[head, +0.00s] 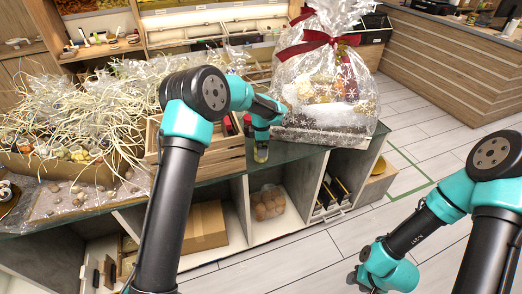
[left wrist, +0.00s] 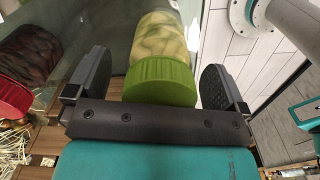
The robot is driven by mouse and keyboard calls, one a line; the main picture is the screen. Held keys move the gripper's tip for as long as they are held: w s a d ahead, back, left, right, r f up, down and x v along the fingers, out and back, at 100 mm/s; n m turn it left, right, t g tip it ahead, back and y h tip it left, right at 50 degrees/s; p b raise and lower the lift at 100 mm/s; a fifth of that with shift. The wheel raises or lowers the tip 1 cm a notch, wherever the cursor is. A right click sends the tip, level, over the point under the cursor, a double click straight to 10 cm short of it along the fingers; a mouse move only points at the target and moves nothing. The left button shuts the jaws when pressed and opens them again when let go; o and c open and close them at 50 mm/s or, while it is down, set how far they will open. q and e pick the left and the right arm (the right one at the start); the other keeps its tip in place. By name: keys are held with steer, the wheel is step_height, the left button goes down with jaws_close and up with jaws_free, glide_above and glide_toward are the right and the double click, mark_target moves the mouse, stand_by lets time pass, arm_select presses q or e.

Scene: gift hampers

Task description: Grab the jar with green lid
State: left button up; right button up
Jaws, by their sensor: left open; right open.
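The jar with the green lid (left wrist: 163,82) is in the left wrist view, with pale contents behind clear glass. My left gripper (left wrist: 156,66) is open, with one finger on each side of the jar at its lid; I cannot tell whether the fingers touch it.
A jar with a red lid (left wrist: 13,98) and dark contents stands left of the green-lidded jar. A wooden crate (head: 222,163) is just left on the glass counter. A wrapped hamper with a red bow (head: 325,85) stands close on the right. Open shelves lie below.

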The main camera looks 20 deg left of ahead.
arm_select(q)
steer(key=shift+f, duration=0.3)
steer(key=shift+c, duration=0.4)
steer(key=c, duration=1)
steer(key=shift+c, duration=0.8)
steer(key=shift+r, duration=0.25)
